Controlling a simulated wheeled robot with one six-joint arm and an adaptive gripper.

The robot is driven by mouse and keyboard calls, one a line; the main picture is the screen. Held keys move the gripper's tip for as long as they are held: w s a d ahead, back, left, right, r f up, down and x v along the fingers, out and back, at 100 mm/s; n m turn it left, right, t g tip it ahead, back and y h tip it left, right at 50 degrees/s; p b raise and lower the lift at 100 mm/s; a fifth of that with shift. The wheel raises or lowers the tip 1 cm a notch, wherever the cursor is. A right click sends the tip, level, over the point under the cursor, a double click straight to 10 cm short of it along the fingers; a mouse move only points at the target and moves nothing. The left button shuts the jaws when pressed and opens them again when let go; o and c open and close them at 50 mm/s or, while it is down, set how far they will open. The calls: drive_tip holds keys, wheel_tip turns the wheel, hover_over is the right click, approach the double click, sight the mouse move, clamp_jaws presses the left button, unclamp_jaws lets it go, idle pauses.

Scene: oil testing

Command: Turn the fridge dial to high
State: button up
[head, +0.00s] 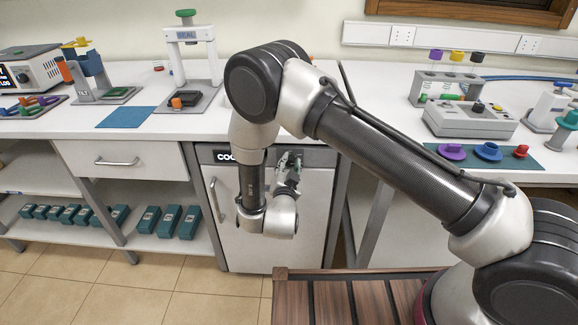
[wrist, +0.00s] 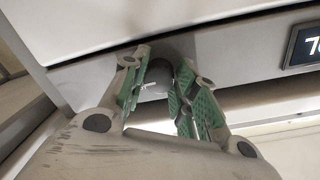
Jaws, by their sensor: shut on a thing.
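The fridge (head: 312,215) is a white unit under the counter, with a dark label strip on its top panel reading "COO", the rest covered by my arm. My gripper (head: 290,163) is at the right part of that panel. In the wrist view, my gripper (wrist: 158,72) has its green-padded fingers on either side of the grey round dial (wrist: 154,88), shut on it. A pale mark shows on the dial, but I cannot tell which setting it points at. In the head view the dial is hidden by the fingers.
A dark display (wrist: 305,44) is right of the dial in the wrist view. The fridge door handle (head: 216,200) is left of my arm. The white counter (head: 360,160) overhangs the panel. A slatted wooden surface (head: 330,300) lies in front. Teal boxes (head: 170,221) stand on the left shelf.

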drive_tip(key=m, duration=0.6)
drive_tip(key=shift+m, duration=0.3)
idle(0.4)
drive_tip(key=o, duration=1)
drive_tip(key=s, duration=0.7)
drive_tip(key=shift+s+a+r, duration=0.15)
drive_tip(key=shift+s, duration=0.1)
